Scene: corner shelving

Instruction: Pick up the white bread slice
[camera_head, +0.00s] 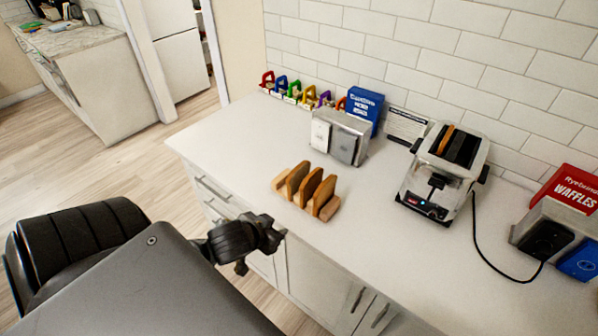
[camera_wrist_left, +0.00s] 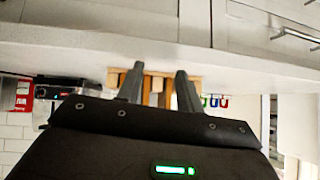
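A small wooden rack (camera_head: 278,183) stands on the white counter, holding upright brown slice-like pieces (camera_head: 311,184). I cannot tell a white bread slice among them. The rack also shows between and beyond my fingers in the left wrist view (camera_wrist_left: 196,82). My left gripper (camera_head: 262,250) is at the counter's front edge, in front of and to the left of the rack, apart from it. Its two fingers stand apart with nothing held between them in the left wrist view (camera_wrist_left: 160,72). My right gripper is not in view.
A toaster (camera_head: 440,180) with a brown piece in one slot stands right of the rack, its black cord on the counter. A metal holder (camera_head: 342,135), a blue box (camera_head: 364,104) and coloured clips stand behind. A red waffle box (camera_head: 572,188) is far right.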

